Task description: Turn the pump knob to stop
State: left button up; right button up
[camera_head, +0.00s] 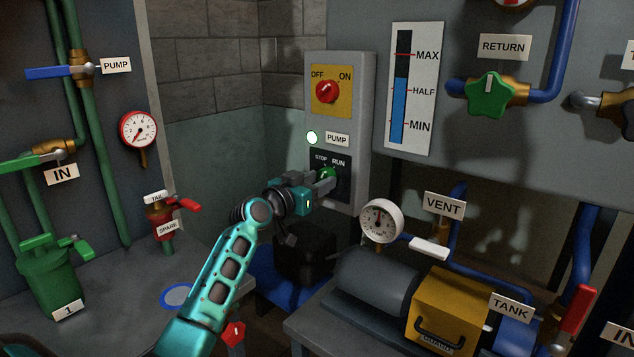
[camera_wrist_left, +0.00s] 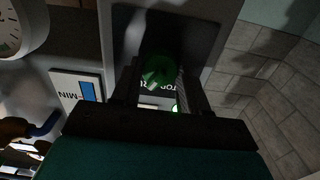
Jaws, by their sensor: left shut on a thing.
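The green pump knob (camera_head: 327,174) sits on a black STOP/RUN plate (camera_head: 343,193) on the grey control box (camera_head: 352,92). A PUMP label (camera_head: 337,140) and a lit white lamp (camera_head: 312,138) are just above it. My left gripper (camera_head: 325,181) reaches the knob from the lower left and is shut on it, hiding part of it. In the left wrist view the green knob (camera_wrist_left: 157,68) shows between the two dark fingers. My right gripper is not in view.
A red OFF/ON switch (camera_head: 327,91) is higher on the box. A gauge (camera_head: 381,221), a yellow guard (camera_head: 450,310) and the VENT pipe are to the right. A red TAK/SPARE valve (camera_head: 160,221) and green bin-shaped vessel (camera_head: 50,283) stand at left.

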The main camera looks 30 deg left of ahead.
pick_arm(q)
jog(key=n+p, duration=0.4)
jog(key=n, duration=0.7)
jog(key=shift+d+n, duration=0.1)
jog(key=shift+n, duration=0.2)
dwell(0.5)
jog(key=o, duration=1.1)
jog(key=shift+c, duration=0.2)
jog(key=shift+s, duration=0.15)
jog(key=s+a, duration=0.1)
jog(key=s, duration=1.1)
jog(key=shift+s, duration=0.3)
